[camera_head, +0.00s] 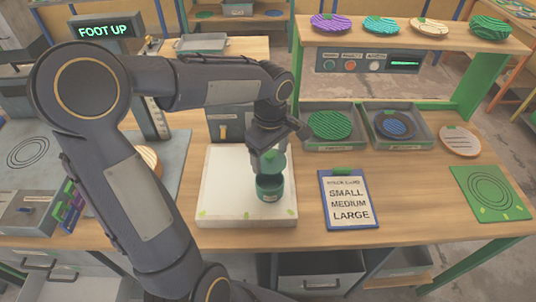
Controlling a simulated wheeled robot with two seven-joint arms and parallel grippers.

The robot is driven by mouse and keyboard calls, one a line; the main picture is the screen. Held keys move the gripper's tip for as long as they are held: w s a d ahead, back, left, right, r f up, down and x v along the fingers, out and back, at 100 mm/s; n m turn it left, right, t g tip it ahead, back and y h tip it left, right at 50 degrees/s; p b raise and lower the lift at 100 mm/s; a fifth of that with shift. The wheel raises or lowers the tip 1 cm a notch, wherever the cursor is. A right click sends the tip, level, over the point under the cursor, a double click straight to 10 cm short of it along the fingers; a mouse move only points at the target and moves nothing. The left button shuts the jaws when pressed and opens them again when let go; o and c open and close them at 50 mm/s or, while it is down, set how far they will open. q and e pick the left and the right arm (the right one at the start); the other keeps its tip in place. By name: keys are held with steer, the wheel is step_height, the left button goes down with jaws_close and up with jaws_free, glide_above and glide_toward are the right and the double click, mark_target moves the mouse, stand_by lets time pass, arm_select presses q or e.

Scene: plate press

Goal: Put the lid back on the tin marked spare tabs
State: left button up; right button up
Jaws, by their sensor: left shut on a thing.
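A small round teal tin (269,190) stands upright on the white slab (222,190) near the table's front. Its label is too small to read. My left gripper (267,152) points down just above the tin and is shut on a teal lid (271,166). The lid appears directly over the tin, with a dark band between them; I cannot tell whether they touch. The gripper's fingers partly hide the lid. My right gripper is not in view.
A card reading small, medium, large (347,201) lies right of the slab. Behind are two grey trays with discs, a green tray (333,124) disc among them. My arm hides much of the left side.

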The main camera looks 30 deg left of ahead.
mark_target(270, 165)
arm_select(q)
step_height(270, 165, down, 4)
steer(key=b, duration=0.2)
steer(key=shift+b, duration=0.3)
steer(key=shift+f+b, duration=0.9)
steer(key=shift+f, duration=0.1)
steer(key=shift+f+b, duration=0.15)
steer(key=shift+b, duration=0.35)
stand_by(1.3)
stand_by(0.3)
steer(key=o, duration=1)
steer(key=shift+o, duration=0.2)
steer(key=shift+r+p, duration=2.65)
steer(key=shift+r, duration=0.9)
